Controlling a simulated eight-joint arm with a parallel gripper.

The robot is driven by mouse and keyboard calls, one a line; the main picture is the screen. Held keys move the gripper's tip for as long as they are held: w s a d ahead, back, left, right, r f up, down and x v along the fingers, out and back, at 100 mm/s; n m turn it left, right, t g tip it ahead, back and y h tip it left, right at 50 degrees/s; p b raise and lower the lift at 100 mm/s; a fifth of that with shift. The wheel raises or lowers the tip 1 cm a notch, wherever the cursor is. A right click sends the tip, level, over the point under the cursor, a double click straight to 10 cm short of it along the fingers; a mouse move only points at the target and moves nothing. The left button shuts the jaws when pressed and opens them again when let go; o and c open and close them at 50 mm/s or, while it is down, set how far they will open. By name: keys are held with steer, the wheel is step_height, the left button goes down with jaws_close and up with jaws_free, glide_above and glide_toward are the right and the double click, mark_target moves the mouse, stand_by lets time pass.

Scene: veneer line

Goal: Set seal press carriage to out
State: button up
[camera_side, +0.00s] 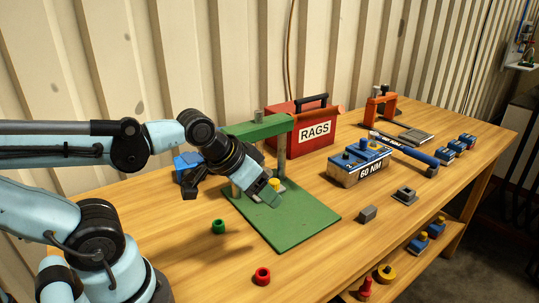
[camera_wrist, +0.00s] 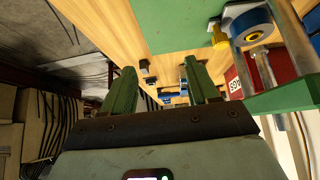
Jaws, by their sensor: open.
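The green seal press (camera_side: 310,222) stands at the middle of the bench, with a flat base plate, upright posts and a green top beam (camera_side: 258,126). In the wrist view, its carriage (camera_wrist: 247,24) appears as a pale bracket with a blue round part and a yellow knob (camera_wrist: 219,37). In the side view, only a yellow bit (camera_side: 275,184) shows there, and my gripper hides most of the rest. My gripper (camera_side: 266,192) is over the base plate, tilted down. In the wrist view, its two green fingers (camera_wrist: 161,86) are apart with nothing between them; the knob is outside them.
A red RAGS box (camera_side: 300,128) stands behind the press. A blue-topped 60 NM box (camera_side: 357,165) with a blue-handled tool is to the right. A green ring (camera_side: 218,227), a red ring (camera_side: 262,275) and a grey block (camera_side: 368,214) lie in front. The front bench is mostly clear.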

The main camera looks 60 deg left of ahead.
steer(key=w+a+r+n+g+y, duration=0.2)
steer(key=w+a+r+n+g, duration=0.1)
steer(key=w+n, duration=0.3)
steer(key=n+g+y, duration=0.3)
steer(key=n, duration=0.7)
glide_toward(274, 181)
steer(key=shift+h, duration=0.3)
steer(key=x, duration=0.8)
steer(key=shift+w+a+f, duration=0.1)
steer(key=shift+a+f, duration=0.1)
steer(key=shift+a, duration=0.2)
jaws_close()
